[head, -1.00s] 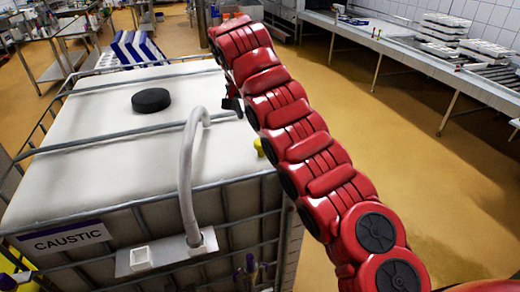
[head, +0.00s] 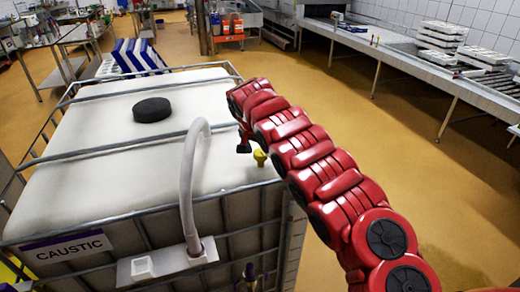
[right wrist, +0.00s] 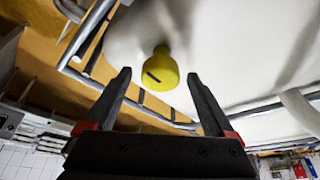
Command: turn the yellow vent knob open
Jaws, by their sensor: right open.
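The yellow vent knob (head: 260,157) stands on top of the white caustic tank (head: 100,190), near its right edge. In the right wrist view the knob (right wrist: 160,70) lies just beyond and between my fingertips, with a dark slot on it. My right gripper (head: 243,147) is at the end of the red arm, just above and to the left of the knob in the head view. Its two dark fingers (right wrist: 158,82) are apart in the right wrist view, with nothing between them. I cannot tell the exact gap to the knob. My left gripper is not in view.
A metal cage with bars (head: 170,136) surrounds the tank. A grey bent pipe (head: 188,180) rises at its front, left of the knob. A black round cap (head: 152,110) sits further back on the tank. Open yellow floor (head: 300,95) lies to the right.

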